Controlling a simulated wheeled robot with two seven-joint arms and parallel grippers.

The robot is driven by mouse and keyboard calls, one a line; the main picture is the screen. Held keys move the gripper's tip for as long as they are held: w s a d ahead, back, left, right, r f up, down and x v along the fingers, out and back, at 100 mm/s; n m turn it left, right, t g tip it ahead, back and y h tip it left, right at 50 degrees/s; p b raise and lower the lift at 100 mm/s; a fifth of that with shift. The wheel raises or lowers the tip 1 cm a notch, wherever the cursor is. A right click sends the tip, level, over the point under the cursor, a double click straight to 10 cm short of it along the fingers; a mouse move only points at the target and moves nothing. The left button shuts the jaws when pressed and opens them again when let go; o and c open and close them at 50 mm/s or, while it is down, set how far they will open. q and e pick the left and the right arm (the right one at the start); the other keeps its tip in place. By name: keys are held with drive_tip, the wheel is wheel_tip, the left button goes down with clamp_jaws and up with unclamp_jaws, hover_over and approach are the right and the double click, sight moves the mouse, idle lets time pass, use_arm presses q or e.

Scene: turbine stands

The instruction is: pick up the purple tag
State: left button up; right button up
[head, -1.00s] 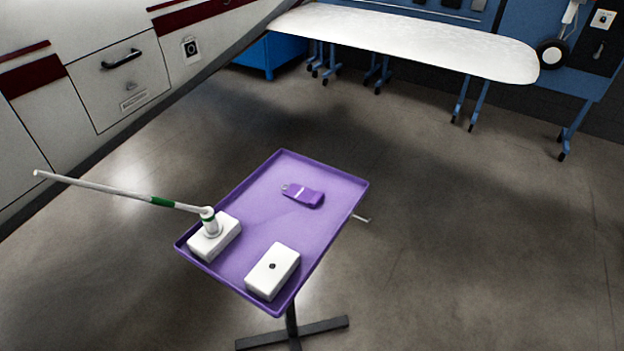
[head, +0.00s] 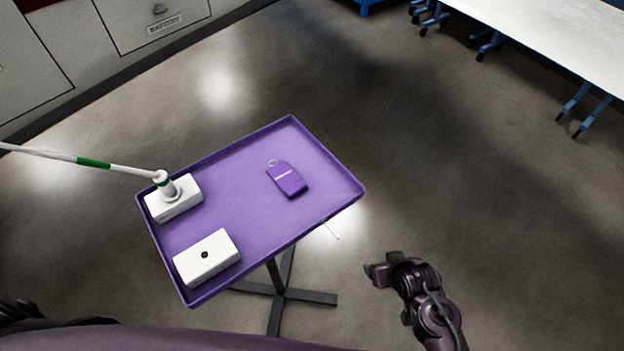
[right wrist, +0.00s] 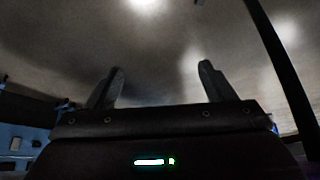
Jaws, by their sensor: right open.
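The purple tag (head: 287,179) lies flat on the purple tray (head: 230,215), toward the tray's far right part. It has a metal ring at its upper end and a pale line of print. My right gripper (head: 372,272) is at the lower right in the head view, beyond the tray's right edge and apart from the tag. In the right wrist view its two fingers (right wrist: 160,85) stand wide apart with nothing between them. The tag cannot be made out in that view. My left gripper does not show in the head view.
Two white blocks (head: 207,257) stand on the tray's left part. The far one (head: 174,200) carries a white rod with a green band (head: 95,162) that reaches out left. The tray stands on a dark foot (head: 279,298). A white-topped table (head: 570,40) is at the upper right.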

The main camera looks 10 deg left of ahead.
wheel_tip(320, 180, up, 13)
drive_tip(key=w+a+t+y, duration=0.1)
drive_tip(key=w+a, duration=0.1)
drive_tip(key=a, duration=0.1)
drive_tip(key=n+t+y, duration=0.3)
drive_tip(key=n+y, duration=0.2)
drive_tip(key=y, duration=0.2)
approach(299, 191)
drive_tip(key=shift+w+a, duration=0.1)
drive_tip(key=shift+a, duration=0.4)
drive_tip(key=shift+p+x, duration=0.35)
drive_tip(key=shift+x, duration=0.5)
drive_tip(key=p+x, duration=0.1)
drive_tip(key=x, duration=0.4)
drive_tip(key=shift+w+d+f+p, duration=0.1)
drive_tip(key=shift+w+d+p, duration=0.05)
drive_tip(key=shift+w+p, duration=0.15)
drive_tip(key=shift+w+a+f, duration=0.2)
drive_tip(key=shift+a+f, duration=0.05)
drive_tip(key=shift+a, duration=0.05)
drive_tip(key=c, duration=1.5)
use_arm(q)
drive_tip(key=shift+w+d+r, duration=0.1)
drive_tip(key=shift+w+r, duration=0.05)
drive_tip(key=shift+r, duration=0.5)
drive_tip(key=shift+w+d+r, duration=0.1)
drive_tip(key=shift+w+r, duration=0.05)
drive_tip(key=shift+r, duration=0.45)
use_arm(e)
drive_tip(key=shift+r, duration=0.1)
